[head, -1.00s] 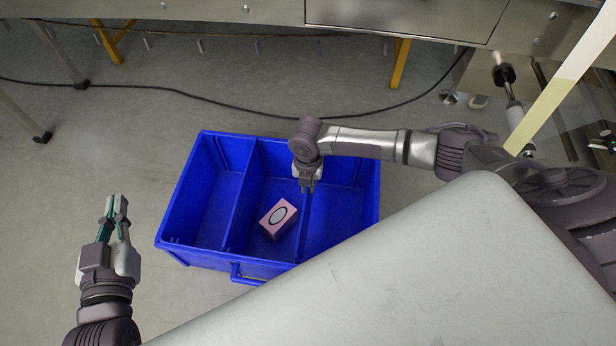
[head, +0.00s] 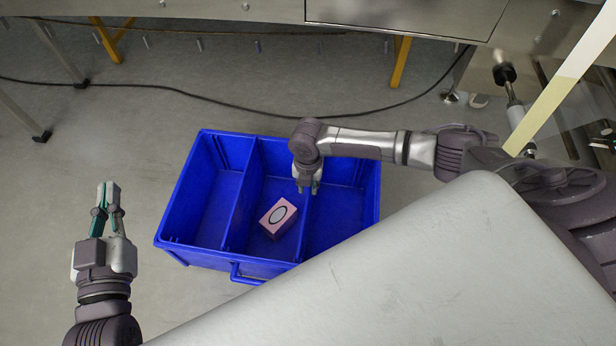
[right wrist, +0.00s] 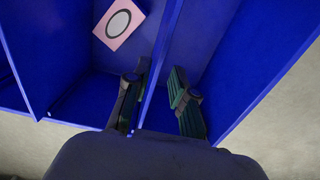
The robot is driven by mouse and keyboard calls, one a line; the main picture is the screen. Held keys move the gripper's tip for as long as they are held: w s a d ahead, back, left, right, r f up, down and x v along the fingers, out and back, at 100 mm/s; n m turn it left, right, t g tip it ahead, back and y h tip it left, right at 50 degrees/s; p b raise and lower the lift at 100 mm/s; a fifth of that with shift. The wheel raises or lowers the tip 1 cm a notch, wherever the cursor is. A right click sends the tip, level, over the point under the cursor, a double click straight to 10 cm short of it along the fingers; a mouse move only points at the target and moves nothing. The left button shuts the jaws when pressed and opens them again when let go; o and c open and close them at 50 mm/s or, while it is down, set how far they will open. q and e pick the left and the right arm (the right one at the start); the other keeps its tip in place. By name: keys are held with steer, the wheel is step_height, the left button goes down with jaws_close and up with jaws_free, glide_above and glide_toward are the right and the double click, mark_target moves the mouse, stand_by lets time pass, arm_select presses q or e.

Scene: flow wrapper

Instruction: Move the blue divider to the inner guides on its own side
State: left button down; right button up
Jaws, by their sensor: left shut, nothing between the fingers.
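The blue bin holds two blue dividers: a left one (head: 237,205) and a right one (head: 303,222). My right gripper (head: 308,190) is over the right divider, near its middle. In the right wrist view the right gripper (right wrist: 160,95) is open, with one finger on each side of this divider's top edge (right wrist: 165,62). The edge runs closer to the left finger; I cannot tell whether they touch. My left gripper (head: 107,188) is shut and empty, left of the bin. The inner guides are too small to make out, and my right gripper hides part of the divider.
The outer compartments look empty. The blue bin (head: 205,257) stands on the grey floor, with a black cable (head: 240,107) behind it.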

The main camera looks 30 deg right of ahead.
steer(key=shift+o, duration=0.4)
step_height(320, 180, up, 12)
stand_by(0.4)
stand_by(0.6)
